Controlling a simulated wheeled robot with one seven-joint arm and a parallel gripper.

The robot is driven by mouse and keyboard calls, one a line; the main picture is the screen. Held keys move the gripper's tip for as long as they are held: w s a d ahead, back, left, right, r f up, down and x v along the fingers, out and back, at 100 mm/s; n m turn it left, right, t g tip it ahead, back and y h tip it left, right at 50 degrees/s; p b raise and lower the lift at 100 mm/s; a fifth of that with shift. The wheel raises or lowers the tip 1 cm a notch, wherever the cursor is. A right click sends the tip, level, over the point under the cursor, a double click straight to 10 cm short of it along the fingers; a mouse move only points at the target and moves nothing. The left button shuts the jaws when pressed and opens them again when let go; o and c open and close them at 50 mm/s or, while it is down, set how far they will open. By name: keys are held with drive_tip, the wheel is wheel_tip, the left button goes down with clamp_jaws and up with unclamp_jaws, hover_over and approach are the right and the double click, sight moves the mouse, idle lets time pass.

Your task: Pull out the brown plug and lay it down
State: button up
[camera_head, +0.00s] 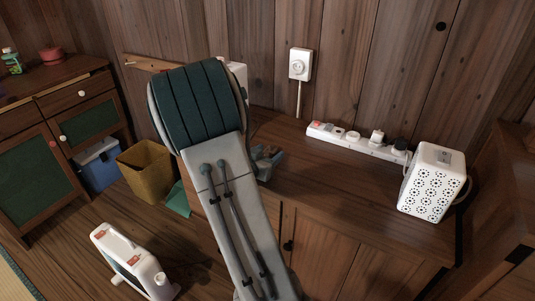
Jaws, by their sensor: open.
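A white power strip (365,146) lies along the back of the low wooden cabinet top. A white plug (377,136) and a dark plug (399,145) stand in its right part; the dark one looks nearly black at this size. I cannot make out a clearly brown plug. My gripper (267,160) is partly hidden behind my own arm, over the left part of the cabinet top. It is open, to the left of the strip and apart from it, and I see nothing in it.
A white perforated box (433,183) stands at the right end of the cabinet top (335,180), whose middle is clear. A white wall socket (299,64) is above. A white appliance (131,262), a yellow bin (147,170) and a blue box (99,164) stand on the floor.

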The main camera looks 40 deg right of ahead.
drive_tip(key=p+v, duration=0.3)
drive_tip(key=v, duration=1)
drive_tip(key=shift+a, duration=0.4)
drive_tip(key=shift+r, duration=0.1)
